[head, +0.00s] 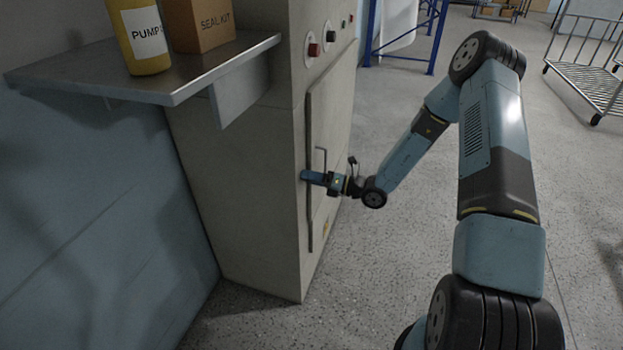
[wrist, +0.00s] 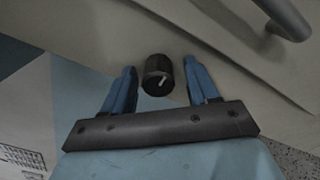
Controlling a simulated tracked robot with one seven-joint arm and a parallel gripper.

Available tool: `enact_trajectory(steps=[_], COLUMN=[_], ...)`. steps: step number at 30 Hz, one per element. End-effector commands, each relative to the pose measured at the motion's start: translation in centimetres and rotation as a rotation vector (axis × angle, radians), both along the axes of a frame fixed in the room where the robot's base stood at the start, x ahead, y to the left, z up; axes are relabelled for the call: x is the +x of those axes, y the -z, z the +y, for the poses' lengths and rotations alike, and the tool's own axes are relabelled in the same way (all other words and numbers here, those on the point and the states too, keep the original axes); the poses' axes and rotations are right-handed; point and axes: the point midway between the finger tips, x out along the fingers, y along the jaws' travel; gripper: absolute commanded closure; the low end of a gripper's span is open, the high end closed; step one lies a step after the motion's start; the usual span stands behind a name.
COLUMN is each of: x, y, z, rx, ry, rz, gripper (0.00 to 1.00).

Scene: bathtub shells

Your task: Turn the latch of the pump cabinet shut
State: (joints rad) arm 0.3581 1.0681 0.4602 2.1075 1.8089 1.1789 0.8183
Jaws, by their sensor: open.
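The pump cabinet (head: 240,170) is a tall beige box standing left of my arm, with its door on the right-hand face. In the wrist view the latch (wrist: 157,72) is a round black knob with a short white mark, which is slanted in the picture. My gripper (wrist: 160,88) is open, with one blue finger on each side of the knob. I see gaps between the fingers and the knob, so they do not appear to touch it. In the head view my gripper (head: 307,176) is at the cabinet door's near edge, and the knob is hidden there.
A grey bar handle (wrist: 285,18) is right of the knob in the wrist view. The floor behind my arm is open, with a cart (head: 590,80) farther off.

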Motion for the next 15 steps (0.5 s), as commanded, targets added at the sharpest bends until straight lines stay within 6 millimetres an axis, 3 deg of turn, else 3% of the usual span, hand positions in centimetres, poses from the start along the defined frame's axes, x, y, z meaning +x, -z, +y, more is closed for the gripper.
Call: enact_trajectory(steps=[8,15], x=[0.02,0.02], y=[0.01,0.01], z=[0.09,0.07], rx=[0.000,0.000], ry=[0.000,0.000], rz=[0.000,0.000], gripper=[0.41,0.64])
